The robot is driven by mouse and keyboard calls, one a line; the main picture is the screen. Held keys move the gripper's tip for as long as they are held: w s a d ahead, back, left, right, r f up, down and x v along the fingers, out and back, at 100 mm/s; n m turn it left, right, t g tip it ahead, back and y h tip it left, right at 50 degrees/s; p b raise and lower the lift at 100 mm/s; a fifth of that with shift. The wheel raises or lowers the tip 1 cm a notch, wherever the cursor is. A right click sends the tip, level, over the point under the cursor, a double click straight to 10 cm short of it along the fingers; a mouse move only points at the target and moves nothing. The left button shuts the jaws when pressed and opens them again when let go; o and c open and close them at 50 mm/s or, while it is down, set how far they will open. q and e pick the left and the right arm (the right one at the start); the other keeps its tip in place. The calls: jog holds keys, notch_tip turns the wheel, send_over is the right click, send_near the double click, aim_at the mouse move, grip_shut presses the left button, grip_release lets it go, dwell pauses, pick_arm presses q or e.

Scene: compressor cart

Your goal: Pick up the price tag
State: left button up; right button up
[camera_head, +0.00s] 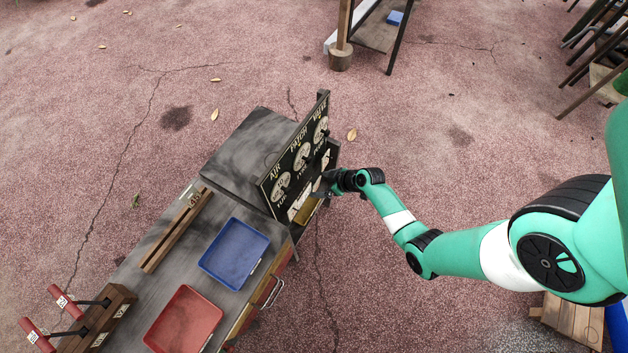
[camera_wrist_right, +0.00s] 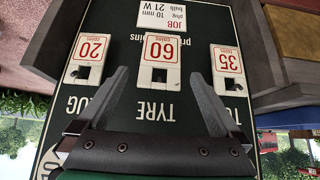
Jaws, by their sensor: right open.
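A dark sign board (camera_head: 272,188) stands upright on the cart, lettered AIR, PATCH and VALVE. In the right wrist view, white price tags with red numbers sit on the board: a 20 tag (camera_wrist_right: 89,49), a 60 tag (camera_wrist_right: 160,50) and a 35 tag (camera_wrist_right: 227,60). A larger white JOB card (camera_wrist_right: 182,16) is also on it. My right gripper (camera_wrist_right: 158,78) is open and empty, its two fingers spread to either side of the 60 tag's lower part. In the head view my right gripper (camera_head: 322,191) is at the board's lower right. My left gripper is not in view.
The cart top (camera_head: 160,275) carries a blue tray (camera_head: 234,254), a red tray (camera_head: 183,320), a slotted wooden rail (camera_head: 176,231) and a wooden block (camera_head: 95,318) with red-handled tools. Open paving (camera_head: 420,120) lies right of the board.

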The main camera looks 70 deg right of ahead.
aim_at(317, 186)
jog(key=x, duration=0.2)
jog(key=shift+w+f+b, duration=0.2)
jog(key=shift+f+b, duration=0.05)
jog(key=shift+b, duration=0.1)
jog(key=b+x, duration=0.2)
jog(key=x, duration=0.1)
jog(key=b+x, duration=0.1)
jog(key=shift+s+f, duration=0.2)
jog(key=shift+f, duration=0.35)
jog(key=shift+w+f, duration=0.1)
jog(key=shift+w, duration=0.25)
jog(key=shift+c, duration=0.3)
